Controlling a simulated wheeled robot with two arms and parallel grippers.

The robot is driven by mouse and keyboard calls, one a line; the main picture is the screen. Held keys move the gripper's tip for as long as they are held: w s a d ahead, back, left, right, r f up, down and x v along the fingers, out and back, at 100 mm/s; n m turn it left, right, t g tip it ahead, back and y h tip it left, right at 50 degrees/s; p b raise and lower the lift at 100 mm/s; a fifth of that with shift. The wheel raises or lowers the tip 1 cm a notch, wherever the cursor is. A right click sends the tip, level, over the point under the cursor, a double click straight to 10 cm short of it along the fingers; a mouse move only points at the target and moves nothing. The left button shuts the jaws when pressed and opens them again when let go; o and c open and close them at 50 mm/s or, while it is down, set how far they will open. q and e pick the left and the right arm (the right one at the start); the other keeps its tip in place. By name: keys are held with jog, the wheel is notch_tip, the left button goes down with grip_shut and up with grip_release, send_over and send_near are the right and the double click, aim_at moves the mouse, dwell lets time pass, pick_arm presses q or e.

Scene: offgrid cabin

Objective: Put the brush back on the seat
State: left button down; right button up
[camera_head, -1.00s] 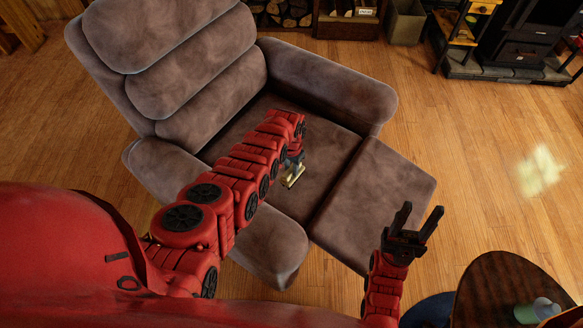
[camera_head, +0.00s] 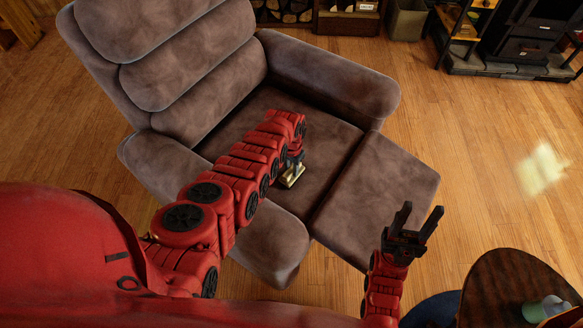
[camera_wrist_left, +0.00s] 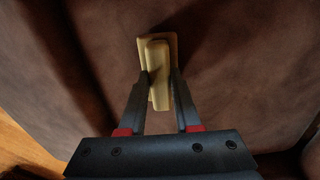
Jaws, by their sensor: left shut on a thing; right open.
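The brush (camera_head: 292,176) is a small pale yellow, block-like thing, low over the seat (camera_head: 318,187) of the brown recliner. My left gripper (camera_head: 291,160) is shut on it from above. In the left wrist view the brush (camera_wrist_left: 158,60) sits between the two fingers of the left gripper (camera_wrist_left: 160,88), with the brown seat (camera_wrist_left: 235,60) behind it. I cannot tell whether the brush touches the seat. My right gripper (camera_head: 408,225) is open and empty, in front of the raised footrest (camera_head: 385,190).
The recliner's far armrest (camera_head: 330,75) and near armrest (camera_head: 255,235) flank the seat. A dark round table (camera_head: 500,285) with a greenish bottle (camera_head: 545,309) stands at the lower right. A stove (camera_head: 525,40) is at the back right. Wooden floor (camera_head: 480,150) is clear between.

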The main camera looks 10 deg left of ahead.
pick_arm(q)
jog(key=shift+f, duration=0.25)
dwell(0.3)
jog(key=c, duration=0.5)
grip_release()
jog(key=shift+c, duration=0.2)
notch_tip(320, 180, up, 3)
jog(key=shift+r+p, duration=0.15)
jog(key=shift+p, duration=1)
jog(key=shift+r, duration=0.35)
notch_tip(320, 180, up, 14)
jog(key=shift+f, duration=0.25)
jog(key=shift+s+f, duration=0.1)
